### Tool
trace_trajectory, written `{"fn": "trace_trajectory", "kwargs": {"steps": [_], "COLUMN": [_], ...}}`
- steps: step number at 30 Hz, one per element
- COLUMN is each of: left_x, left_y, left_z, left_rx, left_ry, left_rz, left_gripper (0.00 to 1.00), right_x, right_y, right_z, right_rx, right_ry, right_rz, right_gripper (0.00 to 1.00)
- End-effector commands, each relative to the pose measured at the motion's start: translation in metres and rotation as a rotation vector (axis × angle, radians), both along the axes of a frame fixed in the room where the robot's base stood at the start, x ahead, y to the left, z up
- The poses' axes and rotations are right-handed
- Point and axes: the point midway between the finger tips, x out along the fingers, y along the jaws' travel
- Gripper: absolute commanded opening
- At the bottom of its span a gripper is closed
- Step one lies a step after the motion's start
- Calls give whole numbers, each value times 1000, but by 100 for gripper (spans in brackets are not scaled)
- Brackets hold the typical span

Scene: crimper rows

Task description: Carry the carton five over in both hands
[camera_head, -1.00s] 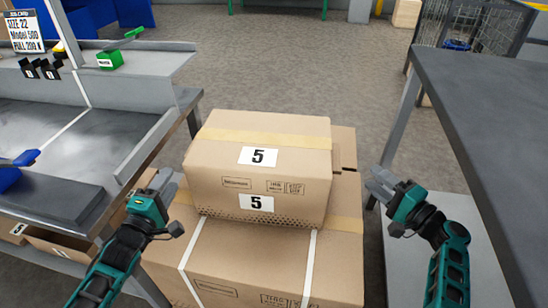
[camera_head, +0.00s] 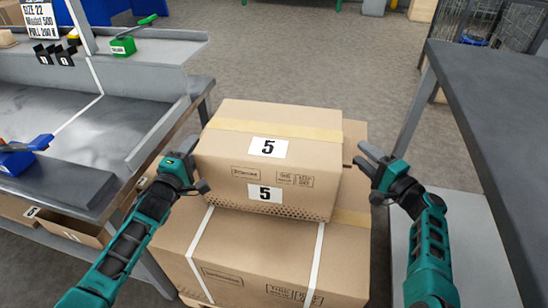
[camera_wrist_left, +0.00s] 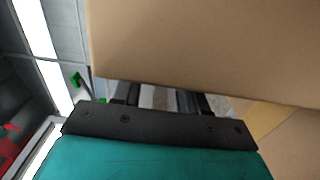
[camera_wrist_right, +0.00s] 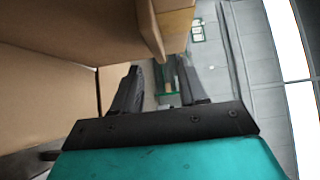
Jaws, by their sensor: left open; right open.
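The carton (camera_head: 225,150) marked 5 on its top and front sits on a larger strapped carton (camera_head: 240,255). My left gripper (camera_head: 190,150) is open at the carton's left side, very close to it; I cannot tell whether it touches. In the left wrist view the carton (camera_wrist_left: 200,45) fills the upper part and hides much of the fingers. My right gripper (camera_head: 367,160) is open just off the carton's right side, with a small gap. The right wrist view shows its two fingers (camera_wrist_right: 158,90) beside the brown carton sides (camera_wrist_right: 60,85).
A grey workbench (camera_head: 60,105) with a green tool (camera_head: 123,45) and a sign stands at the left. A dark grey table (camera_head: 490,110) stands at the right. Open floor (camera_head: 310,60) lies beyond the cartons. A wire cage (camera_head: 480,25) is at the back right.

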Motion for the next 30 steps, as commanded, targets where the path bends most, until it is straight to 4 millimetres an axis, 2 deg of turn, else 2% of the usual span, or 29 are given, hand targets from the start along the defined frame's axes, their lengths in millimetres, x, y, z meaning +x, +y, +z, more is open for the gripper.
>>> {"fn": "trace_trajectory", "kwargs": {"steps": [3,10,16,25,30], "left_x": [20,41,48,49,49], "left_y": [-4,-7,-9,-9,-9], "left_z": [1,0,0,0,0], "left_rx": [-1,0,0,0,0], "left_ry": [-2,-1,-1,-1,-1], "left_rz": [1,1,0,0,0], "left_gripper": [43,43,43,43,27], "right_x": [16,34,40,41,41], "right_y": [11,23,28,28,28], "right_z": [1,0,0,0,0], "right_rx": [3,0,0,-1,-1], "right_ry": [-1,0,0,-1,-1], "right_rz": [1,0,0,0,0], "right_gripper": [43,43,43,43,27]}}
